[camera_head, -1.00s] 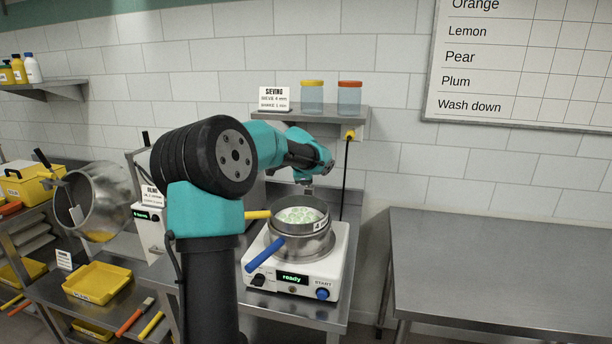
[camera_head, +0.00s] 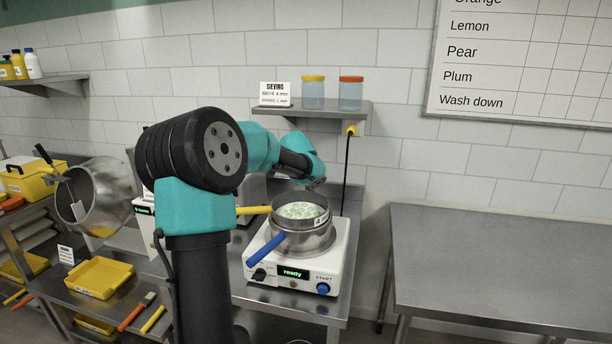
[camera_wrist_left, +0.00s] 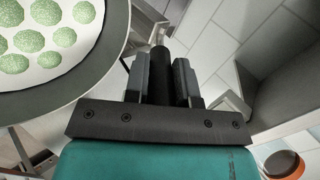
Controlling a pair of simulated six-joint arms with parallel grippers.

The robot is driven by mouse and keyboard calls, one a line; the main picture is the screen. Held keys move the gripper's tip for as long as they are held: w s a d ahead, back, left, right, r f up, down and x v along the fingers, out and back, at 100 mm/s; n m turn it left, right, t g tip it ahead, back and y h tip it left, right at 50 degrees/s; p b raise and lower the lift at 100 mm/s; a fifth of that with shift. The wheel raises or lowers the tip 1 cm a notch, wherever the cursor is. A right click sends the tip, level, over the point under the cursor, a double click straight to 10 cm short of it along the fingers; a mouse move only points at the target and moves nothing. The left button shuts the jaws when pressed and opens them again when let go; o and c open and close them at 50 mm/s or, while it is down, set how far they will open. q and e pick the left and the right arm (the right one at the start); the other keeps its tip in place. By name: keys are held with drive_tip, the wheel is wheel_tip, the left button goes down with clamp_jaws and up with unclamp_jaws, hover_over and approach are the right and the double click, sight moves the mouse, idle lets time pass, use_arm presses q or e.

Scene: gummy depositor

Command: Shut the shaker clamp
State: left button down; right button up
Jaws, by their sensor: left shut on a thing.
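The shaker (camera_head: 262,268) is a white box with a green "ready" display and a blue START knob. On it sits a round steel sieve (camera_head: 303,236) holding pale green gummies, with a yellow handle to the left and a blue handle at the front. My left arm reaches over to the sieve's far right side, where its fingers are hidden in the head view. In the left wrist view my left gripper (camera_wrist_left: 160,82) is shut on a black cylindrical grip (camera_wrist_left: 158,60), apparently the clamp's lever, just beside the sieve rim (camera_wrist_left: 112,45). The rest of the clamp is unclear.
A wall shelf (camera_head: 330,108) with two jars and a sieving sign hangs above the shaker. A black cable (camera_head: 346,175) hangs behind it. An empty steel table (camera_head: 490,250) stands right.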

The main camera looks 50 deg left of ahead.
use_arm(q)
drive_tip(key=c, duration=0.9)
unclamp_jaws()
drive_tip(key=shift+c, duration=0.2)
drive_tip(key=v, duration=1.7)
drive_tip(key=shift+r, duration=0.2)
drive_tip(key=shift+s, duration=0.15)
